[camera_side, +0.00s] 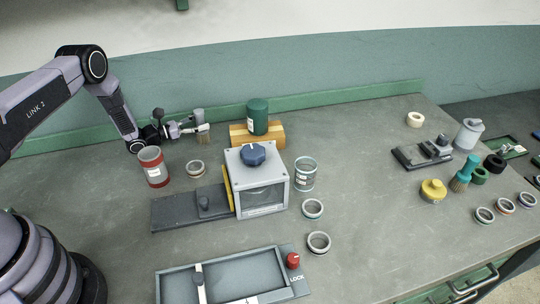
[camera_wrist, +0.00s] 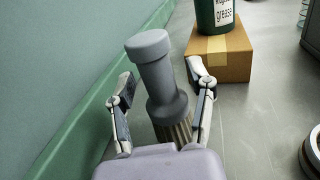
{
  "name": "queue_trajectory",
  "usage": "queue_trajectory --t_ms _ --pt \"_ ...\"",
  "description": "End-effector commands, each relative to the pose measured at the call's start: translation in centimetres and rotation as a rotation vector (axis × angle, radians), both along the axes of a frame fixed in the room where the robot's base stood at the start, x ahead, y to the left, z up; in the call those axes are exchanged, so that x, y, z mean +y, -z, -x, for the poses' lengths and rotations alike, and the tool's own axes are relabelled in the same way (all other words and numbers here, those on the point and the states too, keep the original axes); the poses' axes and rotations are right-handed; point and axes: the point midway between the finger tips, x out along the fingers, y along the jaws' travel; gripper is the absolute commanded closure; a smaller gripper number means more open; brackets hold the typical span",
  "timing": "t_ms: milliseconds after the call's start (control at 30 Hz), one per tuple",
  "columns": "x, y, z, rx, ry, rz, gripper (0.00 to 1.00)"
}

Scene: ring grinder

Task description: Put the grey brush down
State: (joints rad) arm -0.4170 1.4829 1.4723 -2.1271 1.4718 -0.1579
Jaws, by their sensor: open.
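The grey brush (camera_wrist: 158,75) stands between the two fingers of my gripper (camera_wrist: 161,95) in the wrist view. Its handle points up and its pale bristles are at the bottom, partly hidden by the gripper body. Gaps show between the brush and the fingers, so the gripper is open around it. In the side view the brush (camera_side: 203,128) is near the back edge of the bench, at the end of my gripper (camera_side: 190,128). Whether the bristles touch the bench surface is hard to tell at this size.
A green grease can (camera_side: 258,117) stands on a cardboard box (camera_side: 240,136) just right of the brush. The grinder (camera_side: 257,190) is nearer. A green rail (camera_side: 330,110) runs along the back.

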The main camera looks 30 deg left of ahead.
Motion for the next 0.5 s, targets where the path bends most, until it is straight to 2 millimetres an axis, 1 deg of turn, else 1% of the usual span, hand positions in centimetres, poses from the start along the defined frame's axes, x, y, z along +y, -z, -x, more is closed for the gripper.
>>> queue_trajectory --t_ms 167,233,367,500 --pt "0.1 -0.3 0.1 0.000 -0.001 0.000 0.46" --pt "0.6 -0.3 0.8 0.001 -0.002 0.000 0.46" --pt "2.1 -0.3 2.8 0.002 -0.005 0.001 0.46" --pt "3.9 -0.3 5.5 0.002 -0.006 0.002 0.46"
